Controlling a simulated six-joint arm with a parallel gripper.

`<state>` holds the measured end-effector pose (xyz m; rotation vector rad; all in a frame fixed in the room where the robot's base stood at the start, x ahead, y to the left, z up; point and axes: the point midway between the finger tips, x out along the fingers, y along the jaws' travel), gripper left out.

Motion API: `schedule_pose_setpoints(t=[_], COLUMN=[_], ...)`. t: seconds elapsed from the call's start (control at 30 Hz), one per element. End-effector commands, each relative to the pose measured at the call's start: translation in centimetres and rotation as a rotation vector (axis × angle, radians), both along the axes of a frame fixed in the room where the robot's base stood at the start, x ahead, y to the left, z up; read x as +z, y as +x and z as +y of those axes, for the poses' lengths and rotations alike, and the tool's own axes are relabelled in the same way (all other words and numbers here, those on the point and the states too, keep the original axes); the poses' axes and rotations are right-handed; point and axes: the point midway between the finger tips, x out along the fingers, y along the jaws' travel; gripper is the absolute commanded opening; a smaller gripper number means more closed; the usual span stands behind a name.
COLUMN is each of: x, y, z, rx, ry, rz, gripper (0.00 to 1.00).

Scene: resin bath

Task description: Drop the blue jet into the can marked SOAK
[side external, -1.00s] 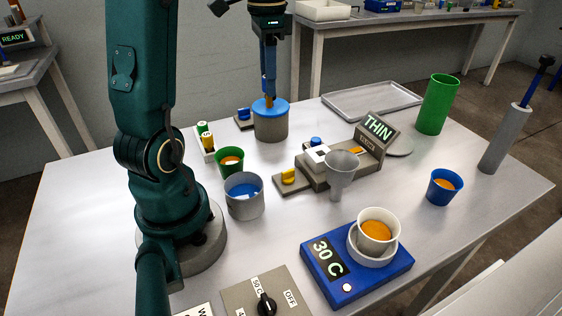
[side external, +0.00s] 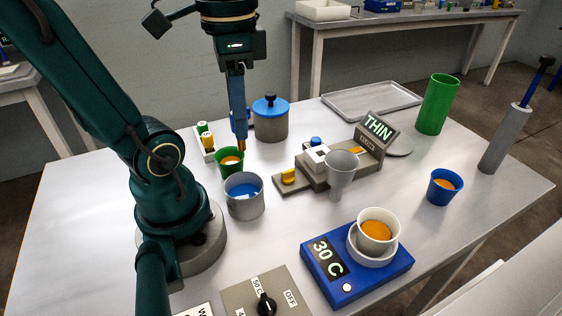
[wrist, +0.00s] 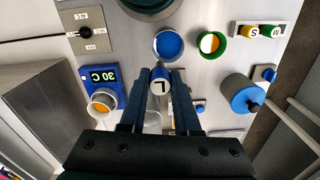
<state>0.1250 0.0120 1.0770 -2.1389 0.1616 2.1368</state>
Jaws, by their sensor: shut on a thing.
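My gripper (wrist: 161,76) is shut on the blue jet (wrist: 160,86), which shows a white end marked L in the wrist view. In the side view my gripper (side external: 240,143) points down, with a small orange tip under the fingers. It hangs in line with the green cup's right edge and above the far rim of a grey can with blue liquid (side external: 244,203). That can (wrist: 168,44) lies just beyond the jet in the wrist view. A second grey can with a blue lid (side external: 270,120) stands behind. No SOAK label is readable on either can.
A green cup (side external: 229,161) with orange liquid stands close behind the open can. A rack (side external: 206,142) holds yellow and green jets. The THIN sign stand (side external: 376,130), grey funnel cup (side external: 341,167) and blue heater (side external: 345,270) are to the right.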

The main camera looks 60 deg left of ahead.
Motion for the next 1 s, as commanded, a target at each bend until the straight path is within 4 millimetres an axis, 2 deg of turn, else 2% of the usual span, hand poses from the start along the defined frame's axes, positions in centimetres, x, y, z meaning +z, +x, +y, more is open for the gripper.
schedule_pose_setpoints(t=[0.5,0.87,0.9,0.97,1.0], x=[-5.1,-5.6,-5.6,-5.6,-5.6], y=[0.0,0.0,0.0,0.0,0.0], z=[0.0,0.0,0.0,0.0,0.0], rx=[-0.003,-0.003,-0.003,-0.003,-0.003], ry=[-0.001,0.0,0.0,0.0,0.0], rz=[0.002,-0.001,-0.001,-0.001,-0.001], gripper=[0.0,0.0,0.35,0.58,0.66])
